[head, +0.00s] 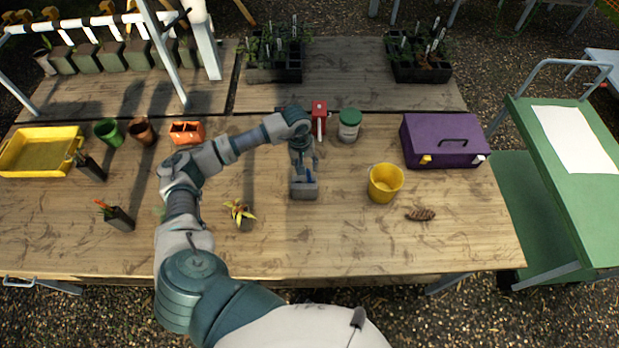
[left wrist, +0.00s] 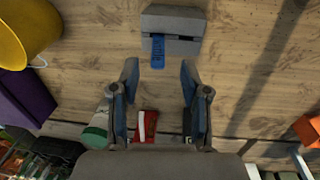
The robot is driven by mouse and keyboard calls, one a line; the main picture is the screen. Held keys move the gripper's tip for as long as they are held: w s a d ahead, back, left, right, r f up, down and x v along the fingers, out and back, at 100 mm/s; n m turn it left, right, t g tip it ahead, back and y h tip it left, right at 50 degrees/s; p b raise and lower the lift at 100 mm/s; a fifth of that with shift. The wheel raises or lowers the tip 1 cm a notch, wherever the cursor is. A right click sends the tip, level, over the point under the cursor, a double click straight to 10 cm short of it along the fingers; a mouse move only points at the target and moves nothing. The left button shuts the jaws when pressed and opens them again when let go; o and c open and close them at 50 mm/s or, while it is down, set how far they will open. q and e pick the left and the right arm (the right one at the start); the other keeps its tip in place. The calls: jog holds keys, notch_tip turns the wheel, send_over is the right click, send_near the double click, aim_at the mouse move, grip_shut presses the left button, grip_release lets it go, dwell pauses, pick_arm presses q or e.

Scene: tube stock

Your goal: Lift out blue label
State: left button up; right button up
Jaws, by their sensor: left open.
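The blue label (head: 310,177) stands in a small grey holder (head: 304,192) in the middle of the wooden table. In the left wrist view, the blue label (left wrist: 158,53) sticks out from the side of the grey holder (left wrist: 173,22) that faces my fingers. My left gripper (head: 304,164) is over the holder, and its fingers partly cover it in the head view. In the left wrist view, my left gripper (left wrist: 160,78) is open, with nothing between its fingertips; the label appears just beyond them. My right gripper is not in view.
A yellow pot (head: 385,183) stands right of the holder, with a purple toolbox (head: 444,140) farther right. A red item (head: 319,116) and a green-lidded jar (head: 349,125) stand behind. A small yellow-leaved plant (head: 240,213) is at left. The table's front middle is clear.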

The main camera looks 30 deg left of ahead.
aim_at(308, 174)
pick_arm(q)
jog(key=f, duration=0.1)
jog(key=f+p, duration=0.1)
jog(key=f, duration=0.2)
jog(key=shift+w+d+f, duration=0.1)
jog(key=shift+d+f, duration=0.15)
jog(key=shift+f, duration=0.1)
jog(key=shift+d+f, duration=0.1)
jog(key=shift+d, duration=0.05)
jog(key=c, duration=0.6)
jog(key=shift+c, duration=0.8)
